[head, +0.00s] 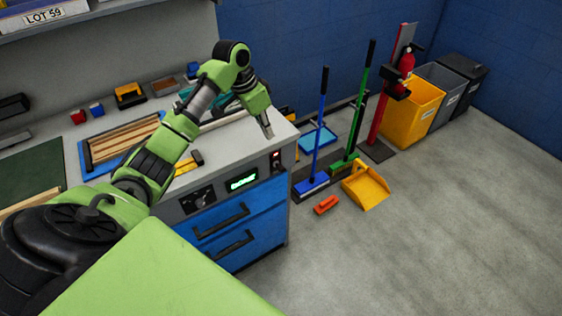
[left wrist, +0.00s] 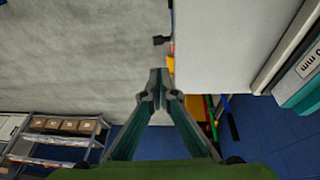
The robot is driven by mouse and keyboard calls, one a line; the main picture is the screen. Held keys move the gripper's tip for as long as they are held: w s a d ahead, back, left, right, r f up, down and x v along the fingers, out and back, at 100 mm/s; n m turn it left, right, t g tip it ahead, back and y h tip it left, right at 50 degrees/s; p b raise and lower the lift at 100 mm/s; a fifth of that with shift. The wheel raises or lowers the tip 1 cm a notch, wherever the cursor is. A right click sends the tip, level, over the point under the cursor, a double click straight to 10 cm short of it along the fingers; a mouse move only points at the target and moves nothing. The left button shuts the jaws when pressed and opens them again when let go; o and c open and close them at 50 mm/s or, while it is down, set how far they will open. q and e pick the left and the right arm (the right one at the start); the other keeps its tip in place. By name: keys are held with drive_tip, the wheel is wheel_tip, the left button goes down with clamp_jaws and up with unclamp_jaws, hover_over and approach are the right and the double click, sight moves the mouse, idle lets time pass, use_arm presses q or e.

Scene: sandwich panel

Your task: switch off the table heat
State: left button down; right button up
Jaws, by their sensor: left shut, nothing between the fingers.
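The table (head: 225,150) has a control panel on its front face, above blue drawers. The panel carries a lit green display (head: 241,180), a black dial panel (head: 198,199) to its left, and a small dark switch unit with a red light (head: 276,160) at its right end. My left gripper (head: 267,130) points down at the table's front right corner, just above the switch unit and apart from it in the picture. In the left wrist view its fingertips (left wrist: 158,76) are together and empty, beside the table's edge. My right gripper is not in view.
A blue tray with wooden strips (head: 120,143) and a yellow-handled tool (head: 190,162) lie on the table. Brooms, a yellow dustpan (head: 368,188) and an orange brush (head: 326,205) are on the floor at right. A yellow bin (head: 412,112) stands behind. The floor in front is clear.

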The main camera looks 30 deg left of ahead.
use_arm(q)
drive_tip(key=p, duration=0.2)
approach(282, 168)
drive_tip(key=x, duration=0.5)
drive_tip(key=shift+w+d+f, duration=0.1)
drive_tip(key=shift+w+f, duration=0.2)
drive_tip(key=shift+f, duration=0.55)
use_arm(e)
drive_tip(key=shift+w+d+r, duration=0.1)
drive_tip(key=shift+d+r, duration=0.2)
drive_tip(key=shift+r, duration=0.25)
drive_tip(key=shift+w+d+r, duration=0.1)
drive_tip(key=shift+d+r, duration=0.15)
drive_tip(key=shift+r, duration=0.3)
